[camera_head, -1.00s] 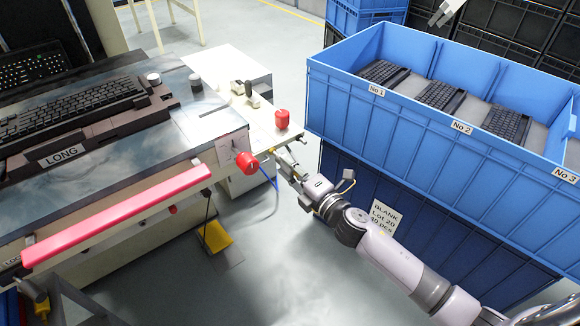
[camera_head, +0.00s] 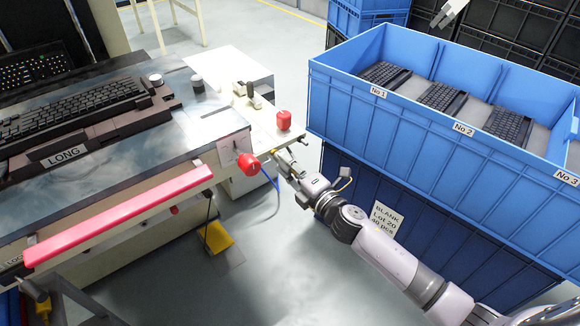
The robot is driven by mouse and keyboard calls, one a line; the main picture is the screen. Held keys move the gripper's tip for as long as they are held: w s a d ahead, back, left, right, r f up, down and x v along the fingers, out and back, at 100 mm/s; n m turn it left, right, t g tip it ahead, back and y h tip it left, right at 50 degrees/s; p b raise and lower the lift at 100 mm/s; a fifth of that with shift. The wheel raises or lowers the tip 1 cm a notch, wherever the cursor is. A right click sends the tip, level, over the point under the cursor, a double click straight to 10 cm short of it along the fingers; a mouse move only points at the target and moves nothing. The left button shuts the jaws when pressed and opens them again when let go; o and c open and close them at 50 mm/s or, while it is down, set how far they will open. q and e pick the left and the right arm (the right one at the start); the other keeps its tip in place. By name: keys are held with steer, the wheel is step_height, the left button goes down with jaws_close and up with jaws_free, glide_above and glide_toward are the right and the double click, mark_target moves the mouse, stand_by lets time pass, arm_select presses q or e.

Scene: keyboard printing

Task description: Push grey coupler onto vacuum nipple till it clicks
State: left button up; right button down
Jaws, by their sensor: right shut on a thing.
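My right gripper (camera_head: 282,158) reaches in from the lower right to the front right corner of the machine bench (camera_head: 218,143). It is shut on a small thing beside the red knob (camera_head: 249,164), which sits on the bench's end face. The held thing is too small to make out clearly; it may be the grey coupler. A blue hose (camera_head: 276,186) hangs in a loop just below the fingers. I cannot make out the vacuum nipple, or whether the held thing touches it.
A red button (camera_head: 284,120) stands on the bench's cream side plate, close above my gripper. A blue crate (camera_head: 400,112) with keyboards in numbered bays stands to the right, on a darker crate (camera_head: 350,185). A yellow pedal (camera_head: 217,236) lies on the floor. A pale gripper-like part (camera_head: 450,14) shows at the top.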

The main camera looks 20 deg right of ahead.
steer(key=shift+w+a, duration=0.1)
steer(key=shift+w, duration=0.25)
steer(key=c, duration=1.2)
jaws_free()
steer(key=shift+c, duration=0.2)
arm_select(q)
steer(key=shift+s+a+f, duration=0.15)
steer(key=shift+s+f, duration=0.35)
steer(key=shift+s, duration=0.2)
arm_select(e)
steer(key=v, duration=1.4)
